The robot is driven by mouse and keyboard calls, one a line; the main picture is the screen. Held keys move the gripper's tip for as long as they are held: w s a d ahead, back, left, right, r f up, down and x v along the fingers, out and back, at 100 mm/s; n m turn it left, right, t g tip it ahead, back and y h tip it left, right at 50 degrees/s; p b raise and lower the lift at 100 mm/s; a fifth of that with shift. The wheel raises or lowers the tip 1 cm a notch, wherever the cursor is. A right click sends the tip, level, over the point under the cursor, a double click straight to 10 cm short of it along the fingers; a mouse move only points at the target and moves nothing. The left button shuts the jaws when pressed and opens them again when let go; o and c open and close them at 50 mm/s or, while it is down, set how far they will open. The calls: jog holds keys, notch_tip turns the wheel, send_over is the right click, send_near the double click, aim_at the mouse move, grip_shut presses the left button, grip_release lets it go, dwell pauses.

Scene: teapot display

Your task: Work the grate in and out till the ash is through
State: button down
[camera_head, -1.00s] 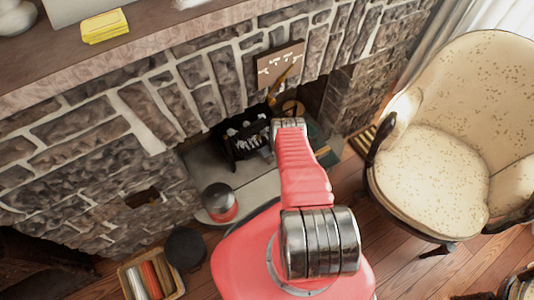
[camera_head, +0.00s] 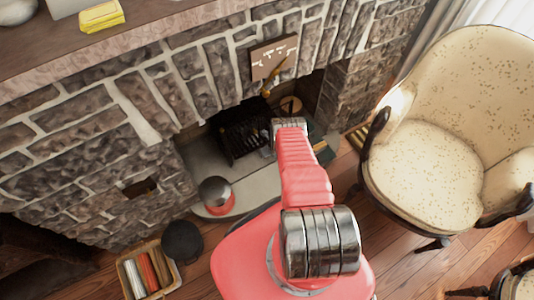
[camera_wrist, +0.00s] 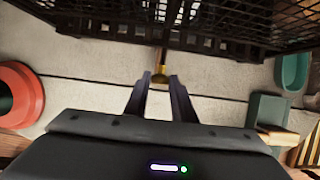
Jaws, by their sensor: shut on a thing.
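The black barred grate (camera_head: 232,132) sits in the fireplace opening in the head view. Its dark mesh side (camera_wrist: 100,22) spans the top of the wrist view. A thin brass handle (camera_wrist: 161,62) sticks out from it toward me. My gripper (camera_wrist: 160,82) is shut on the end of this handle, one dark finger on each side. In the head view my own arm hides the fingers and the handle. I cannot make out any ash in either view now.
A red pot with a grey top (camera_head: 216,194) stands on the pale hearth, left of my arm. A green box (camera_wrist: 266,114) and a teal container (camera_wrist: 292,70) stand close at the right. A cushioned armchair (camera_head: 425,185) stands farther right.

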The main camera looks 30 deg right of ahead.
jog(key=shift+s+f, duration=0.15)
jog(key=shift+s, duration=0.2)
jog(key=c, duration=1.5)
grip_release()
jog(key=shift+w, duration=0.1)
jog(key=shift+r, duration=0.2)
jog(key=shift+r, duration=0.2)
jog(key=shift+v, duration=6.6)
jog(key=shift+a, duration=0.1)
